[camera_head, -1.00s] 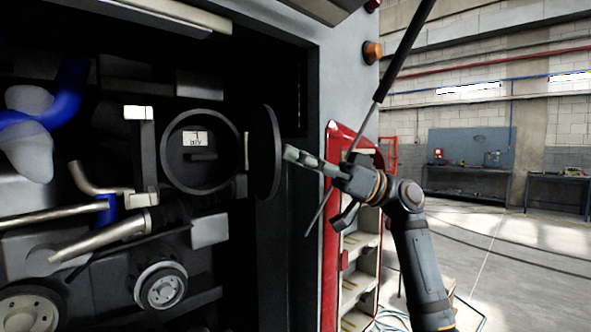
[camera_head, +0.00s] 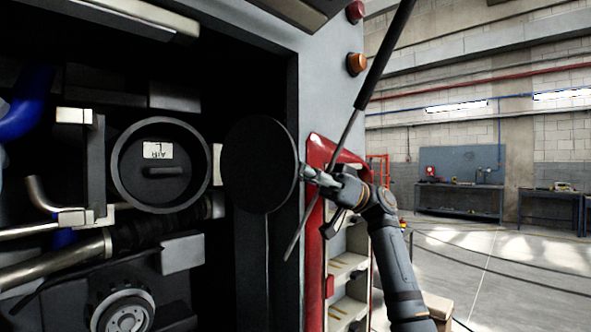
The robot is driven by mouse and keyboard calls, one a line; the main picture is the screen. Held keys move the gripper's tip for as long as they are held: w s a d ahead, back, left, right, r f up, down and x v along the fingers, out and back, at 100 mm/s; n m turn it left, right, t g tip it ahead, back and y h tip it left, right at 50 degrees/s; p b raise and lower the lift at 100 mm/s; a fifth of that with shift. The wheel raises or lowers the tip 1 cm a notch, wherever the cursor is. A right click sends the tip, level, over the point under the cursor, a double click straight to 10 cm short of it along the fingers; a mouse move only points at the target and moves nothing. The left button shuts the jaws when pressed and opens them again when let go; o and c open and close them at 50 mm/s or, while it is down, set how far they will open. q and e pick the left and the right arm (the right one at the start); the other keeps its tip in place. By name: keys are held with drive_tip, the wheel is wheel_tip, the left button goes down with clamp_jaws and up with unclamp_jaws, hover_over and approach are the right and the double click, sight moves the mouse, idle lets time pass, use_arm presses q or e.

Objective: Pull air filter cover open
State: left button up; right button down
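The air filter cover (camera_head: 259,165) is a round black disc. It stands swung open to the right of the round filter housing (camera_head: 118,165), its flat face turned largely toward me. The housing's mouth is uncovered and shows a white label and a dark handle inside. My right gripper (camera_head: 308,172) is at the cover's right edge, its fingertips at or very near the rim. I cannot tell whether the fingers grip it or only touch it. My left gripper is not in view.
A thin strut (camera_head: 349,130) slants down past my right gripper. A red cabinet (camera_head: 318,200) with shelves stands open at the right of the engine bay. Pipes and a pulley (camera_head: 124,312) lie below the housing. The workshop floor at the right is mostly clear.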

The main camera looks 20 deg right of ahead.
drive_tip(key=shift+w, duration=0.2)
drive_tip(key=c, duration=1.5)
unclamp_jaws()
drive_tip(key=shift+o, duration=1.4)
drive_tip(key=shift+w+a, duration=0.15)
drive_tip(key=shift+o, duration=0.6)
drive_tip(key=shift+w+a+f, duration=0.1)
drive_tip(key=shift+w+a, duration=0.1)
drive_tip(key=shift+s, duration=0.1)
drive_tip(key=shift+d, duration=0.1)
